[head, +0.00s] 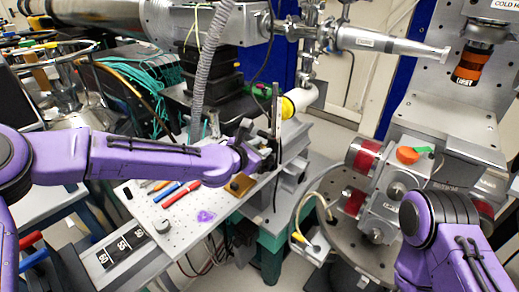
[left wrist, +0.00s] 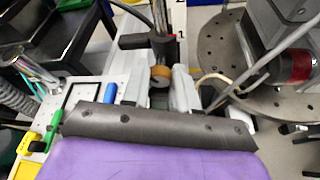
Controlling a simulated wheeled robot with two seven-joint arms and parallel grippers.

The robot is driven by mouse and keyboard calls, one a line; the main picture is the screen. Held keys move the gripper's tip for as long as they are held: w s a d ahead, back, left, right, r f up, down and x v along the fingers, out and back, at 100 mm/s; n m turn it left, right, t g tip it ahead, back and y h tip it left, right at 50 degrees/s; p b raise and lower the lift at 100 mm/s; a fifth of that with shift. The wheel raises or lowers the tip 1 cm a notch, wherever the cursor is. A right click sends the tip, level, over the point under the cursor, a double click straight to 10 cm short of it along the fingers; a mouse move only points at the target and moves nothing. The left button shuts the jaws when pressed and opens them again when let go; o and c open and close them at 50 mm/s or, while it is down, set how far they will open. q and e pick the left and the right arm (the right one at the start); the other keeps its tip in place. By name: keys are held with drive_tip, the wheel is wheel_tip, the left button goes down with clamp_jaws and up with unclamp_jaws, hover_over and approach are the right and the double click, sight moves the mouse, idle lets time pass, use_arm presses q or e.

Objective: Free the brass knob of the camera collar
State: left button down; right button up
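The brass knob (left wrist: 160,73) shows in the left wrist view as a small round brass disc. It sits just in front of the dark collar (left wrist: 148,41), which has a red-tipped part and is on an upright post (left wrist: 160,14). My left gripper (left wrist: 159,80) has its two pale fingers on either side of the knob, close to it. Whether they press on it I cannot tell. In the head view my left gripper (head: 262,150) is by the dark post (head: 276,108), and its fingers and the knob are mostly hidden. My right gripper is out of view.
A perforated white board (head: 172,222) with coloured pens (head: 180,193), a brown block (head: 240,184) and a purple piece (head: 205,216) lies below my left forearm. A round perforated stage (head: 310,215) with red-banded parts stands to the right. Teal cables (head: 130,82) hang behind.

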use_arm(q)
drive_tip(key=shift+n, duration=0.3)
drive_tip(key=shift+a+n+g+h+p, duration=0.15)
drive_tip(key=shift+n+g+h+p, duration=0.2)
drive_tip(key=shift+n, duration=0.25)
drive_tip(key=shift+w+a+n+g+h+p, duration=0.15)
drive_tip(key=shift+n+g+h+p, duration=0.4)
drive_tip(key=shift+n+h, duration=0.65)
drive_tip(key=shift+n+y, duration=0.25)
drive_tip(key=shift+n, duration=0.05)
drive_tip(key=shift+f, duration=0.1)
drive_tip(key=c, duration=0.9)
unclamp_jaws()
drive_tip(key=shift+o, duration=0.2)
